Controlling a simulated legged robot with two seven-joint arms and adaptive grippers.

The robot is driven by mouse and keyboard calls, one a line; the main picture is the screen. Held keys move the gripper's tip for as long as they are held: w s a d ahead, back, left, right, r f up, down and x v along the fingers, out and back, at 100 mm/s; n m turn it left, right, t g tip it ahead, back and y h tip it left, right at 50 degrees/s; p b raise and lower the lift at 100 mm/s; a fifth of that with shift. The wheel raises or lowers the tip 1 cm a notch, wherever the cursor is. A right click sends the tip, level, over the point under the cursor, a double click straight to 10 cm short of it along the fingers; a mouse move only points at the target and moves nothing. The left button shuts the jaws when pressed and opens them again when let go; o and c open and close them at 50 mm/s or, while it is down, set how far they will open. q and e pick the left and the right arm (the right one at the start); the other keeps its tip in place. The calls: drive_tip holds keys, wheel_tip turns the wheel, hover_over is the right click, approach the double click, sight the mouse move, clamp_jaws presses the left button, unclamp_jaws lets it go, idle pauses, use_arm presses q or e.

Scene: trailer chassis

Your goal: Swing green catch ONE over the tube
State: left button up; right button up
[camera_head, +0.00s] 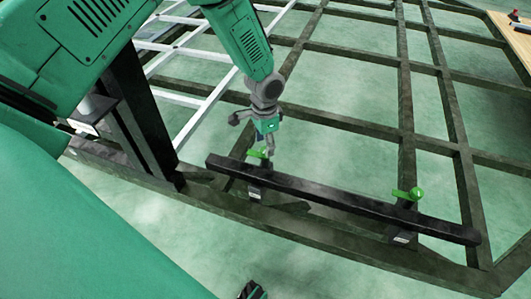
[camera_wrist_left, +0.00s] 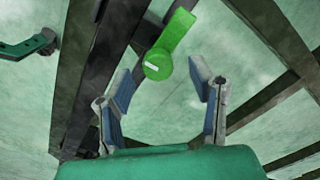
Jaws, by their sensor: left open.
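A black tube (camera_head: 340,202) lies across brackets along the near side of the chassis frame. One green catch (camera_head: 259,153) is by its left part, another green catch (camera_head: 408,194) by its right part. I cannot read which is ONE. My left gripper (camera_head: 264,143) is pointing down at the left catch. In the left wrist view my left gripper (camera_wrist_left: 162,88) is open and empty, and the green catch (camera_wrist_left: 175,42) lies just beyond and between its fingertips. The catch points away from the tube (camera_wrist_left: 108,65). A dark, green-edged piece (camera_head: 252,290) at the bottom may be my right gripper.
The dark chassis frame (camera_head: 402,100) has crossing beams with open gaps over a pale green floor. A black upright post (camera_head: 140,120) stands left of the tube. White rails (camera_head: 205,105) lie behind it. A wooden surface (camera_head: 512,40) with small items is at the top right.

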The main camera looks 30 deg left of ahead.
use_arm(q)
wheel_tip(320, 180, down, 2)
drive_tip(key=shift+f, duration=0.15)
drive_tip(key=shift+d+f+b, duration=0.2)
drive_tip(key=shift+b, duration=0.1)
drive_tip(key=shift+a, duration=0.1)
clamp_jaws()
